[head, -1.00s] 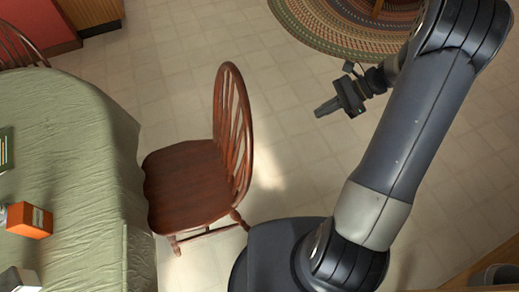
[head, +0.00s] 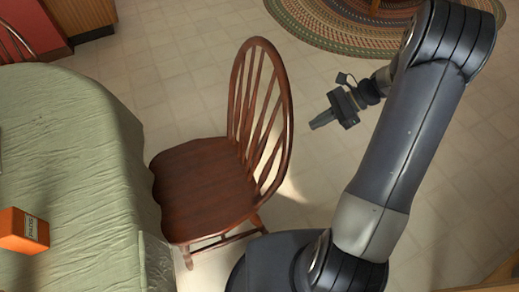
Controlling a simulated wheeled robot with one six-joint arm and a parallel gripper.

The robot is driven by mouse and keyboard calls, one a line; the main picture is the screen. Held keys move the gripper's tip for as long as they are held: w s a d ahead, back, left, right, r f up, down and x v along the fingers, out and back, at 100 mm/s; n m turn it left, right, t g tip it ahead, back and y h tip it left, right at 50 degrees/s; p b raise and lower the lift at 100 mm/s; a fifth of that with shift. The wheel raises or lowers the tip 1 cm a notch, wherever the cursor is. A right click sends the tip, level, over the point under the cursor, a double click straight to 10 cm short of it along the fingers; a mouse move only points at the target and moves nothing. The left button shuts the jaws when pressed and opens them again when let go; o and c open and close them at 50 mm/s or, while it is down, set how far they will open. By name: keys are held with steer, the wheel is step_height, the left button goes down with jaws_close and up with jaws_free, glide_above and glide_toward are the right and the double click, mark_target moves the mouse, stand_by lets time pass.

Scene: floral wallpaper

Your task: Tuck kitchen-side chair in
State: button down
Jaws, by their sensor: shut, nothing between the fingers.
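A brown wooden chair (head: 206,190) with a spindled, rounded back stands upright at the centre of the head view. Its seat faces left, with the front edge close beside the hanging edge of the green tablecloth on the table (head: 75,130). Its back is on the right, towards my arm. My gripper (head: 314,124) is shut and empty, to the right of the chair back and apart from it, pointing left. My own base hides part of the floor near the chair's lower right.
An orange box (head: 22,231) stands on the table. Another chair (head: 14,42) is at the far left corner. A braided oval rug (head: 320,32) lies at the top right. Tiled floor (head: 185,65) is clear behind the chair and around my gripper.

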steer(key=a+r+x, duration=0.2)
steer(key=x, duration=1.1)
steer(key=shift+b, duration=0.4)
steer(key=shift+s+a, duration=0.15)
steer(key=shift+a, duration=0.05)
